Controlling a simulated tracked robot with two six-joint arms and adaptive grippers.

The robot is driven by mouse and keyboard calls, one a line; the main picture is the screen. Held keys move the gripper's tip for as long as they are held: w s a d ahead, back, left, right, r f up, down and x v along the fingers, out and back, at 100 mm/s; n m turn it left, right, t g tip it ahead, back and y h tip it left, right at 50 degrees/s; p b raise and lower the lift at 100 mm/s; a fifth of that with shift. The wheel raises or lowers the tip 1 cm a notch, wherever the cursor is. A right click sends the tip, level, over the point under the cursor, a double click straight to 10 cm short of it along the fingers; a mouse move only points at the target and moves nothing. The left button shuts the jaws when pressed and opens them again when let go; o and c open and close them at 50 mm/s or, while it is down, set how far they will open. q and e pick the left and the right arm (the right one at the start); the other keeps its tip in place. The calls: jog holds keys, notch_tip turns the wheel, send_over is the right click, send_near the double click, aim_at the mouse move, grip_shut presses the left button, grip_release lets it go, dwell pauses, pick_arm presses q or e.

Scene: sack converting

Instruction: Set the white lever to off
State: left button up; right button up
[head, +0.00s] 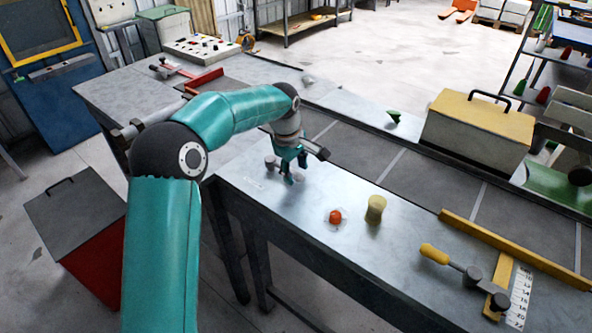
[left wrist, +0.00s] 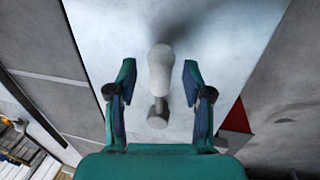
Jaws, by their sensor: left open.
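The white lever (left wrist: 160,68) shows in the left wrist view as a pale rounded handle with a grey joint (left wrist: 158,112) at its lower end. It stands out from a light metal surface (left wrist: 225,35). My left gripper (left wrist: 159,78) is open, with one finger on each side of the lever in that view and a visible gap to each. In the head view my left gripper (head: 291,176) points down low over the near metal table (head: 330,190). There I cannot clearly tell the lever from the gripper parts. My right gripper is not in view.
An orange-red button (head: 335,216) and a pale yellow cylinder (head: 375,208) stand right of the gripper. The dark conveyor (head: 370,155) runs behind, with a yellow-lidded box (head: 478,125) beyond. A red bin (head: 90,240) stands on the floor.

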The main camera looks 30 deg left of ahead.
pick_arm(q)
jog(key=shift+f, duration=0.5)
grip_shut()
